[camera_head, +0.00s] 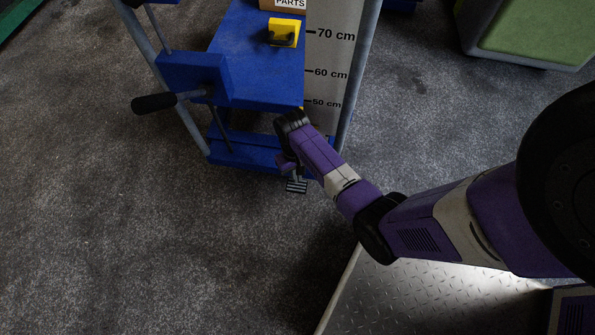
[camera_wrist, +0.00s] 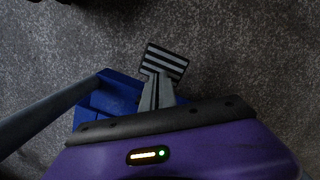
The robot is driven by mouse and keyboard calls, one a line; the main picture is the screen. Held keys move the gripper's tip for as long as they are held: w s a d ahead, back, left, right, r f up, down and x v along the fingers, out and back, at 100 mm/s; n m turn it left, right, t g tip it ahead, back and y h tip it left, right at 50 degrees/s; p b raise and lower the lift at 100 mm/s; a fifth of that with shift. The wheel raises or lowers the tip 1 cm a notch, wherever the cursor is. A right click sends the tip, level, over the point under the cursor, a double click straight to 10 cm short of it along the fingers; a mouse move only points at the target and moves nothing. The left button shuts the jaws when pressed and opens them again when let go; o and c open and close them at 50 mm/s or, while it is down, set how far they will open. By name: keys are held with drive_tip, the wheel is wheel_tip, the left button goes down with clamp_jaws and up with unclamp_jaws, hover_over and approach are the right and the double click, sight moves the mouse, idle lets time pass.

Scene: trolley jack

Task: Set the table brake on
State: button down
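The blue lift table (camera_head: 255,65) stands at the upper middle of the head view, beside a height scale. A small foot pedal with a black-and-white striped tread (camera_head: 296,187) sticks out low at its near end. In the wrist view the striped pedal (camera_wrist: 166,61) shows just beyond my gripper's dark edge, on a grey lever that runs back beside the blue base (camera_wrist: 108,97). My gripper (camera_head: 286,162) is low at the table's near end, just above the pedal. Its fingers cannot be made out, and whether it touches the pedal is unclear.
A crank with a black handle (camera_head: 154,103) juts left from the table. A yellow block (camera_head: 284,32) sits on the tabletop near a parts box (camera_head: 290,4). A green-topped box (camera_head: 535,35) stands at upper right. Grey carpet (camera_head: 130,240) is clear at lower left.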

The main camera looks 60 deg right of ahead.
drive_tip(key=shift+w+d+r, duration=0.4)
drive_tip(key=shift+w+d, duration=0.15)
drive_tip(key=shift+w, duration=0.2)
drive_tip(key=shift+w+d+r, duration=0.25)
drive_tip(key=shift+w+d, duration=0.15)
drive_tip(key=shift+w, duration=0.2)
